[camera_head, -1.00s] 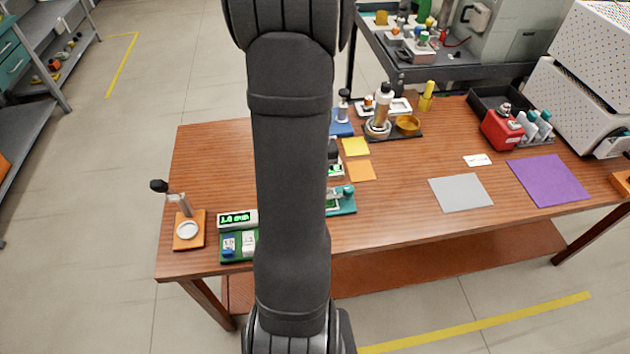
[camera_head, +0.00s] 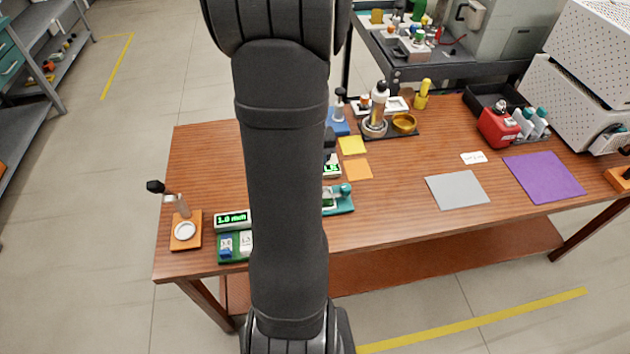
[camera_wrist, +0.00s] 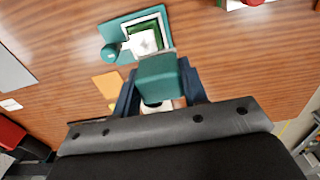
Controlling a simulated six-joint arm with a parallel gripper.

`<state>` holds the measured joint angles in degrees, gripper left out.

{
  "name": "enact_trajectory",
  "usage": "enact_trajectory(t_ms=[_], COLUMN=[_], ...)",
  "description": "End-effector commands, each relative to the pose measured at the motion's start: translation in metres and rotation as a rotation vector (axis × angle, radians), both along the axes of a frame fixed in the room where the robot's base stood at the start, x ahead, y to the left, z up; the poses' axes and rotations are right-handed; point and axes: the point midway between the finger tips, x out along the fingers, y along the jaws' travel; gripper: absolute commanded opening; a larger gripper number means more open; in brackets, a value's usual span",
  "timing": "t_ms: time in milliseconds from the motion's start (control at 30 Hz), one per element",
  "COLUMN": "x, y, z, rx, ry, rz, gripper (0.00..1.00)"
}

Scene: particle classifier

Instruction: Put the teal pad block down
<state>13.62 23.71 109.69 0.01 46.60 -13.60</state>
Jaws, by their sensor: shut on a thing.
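The teal pad block (camera_wrist: 160,78) is between the two dark blue fingers of my gripper (camera_wrist: 158,88) in the wrist view. The gripper is shut on it. Just beyond the block lies a teal fixture (camera_wrist: 118,28) with a round knob and a green-and-white framed centre; the block overlaps its near edge in the picture. I cannot tell whether they touch. In the head view the fixture (camera_head: 346,199) shows at the right edge of my arm, partly covered. My arm hides the gripper and block there.
An orange pad (camera_head: 358,169) and a yellow pad (camera_head: 352,145) lie behind the fixture. A display (camera_head: 232,220) and green tray (camera_head: 226,246) stand to the left. A grey mat (camera_head: 457,190) and purple mat (camera_head: 544,177) lie right. Bare wood separates fixture and grey mat.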

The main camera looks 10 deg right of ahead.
Motion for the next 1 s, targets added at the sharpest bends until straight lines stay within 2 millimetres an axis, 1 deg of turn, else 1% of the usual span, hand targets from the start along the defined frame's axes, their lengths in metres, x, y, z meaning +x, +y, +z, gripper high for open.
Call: enact_trajectory(t_ms=[233,300,367,467,700,800,900,1000], x=[0.02,0.025,0.03,0.04,0.07,0.08,0.087,0.091], y=[-0.016,-0.017,-0.015,-0.001,0.046,0.062,0.072,0.077], z=[-0.017,-0.022,-0.027,-0.037,-0.07,-0.082,-0.089,-0.093], rx=[0.001,0.001,0.0,0.001,0.0,0.0,0.0,0.0], ry=[0.002,0.002,0.001,0.002,0.001,0.002,0.0,0.0], rz=[-0.001,0.001,0.002,0.006,0.006,0.005,0.003,0.002], gripper=[0.11,0.11,0.11,0.11,0.11,0.11,0.11,0.11])
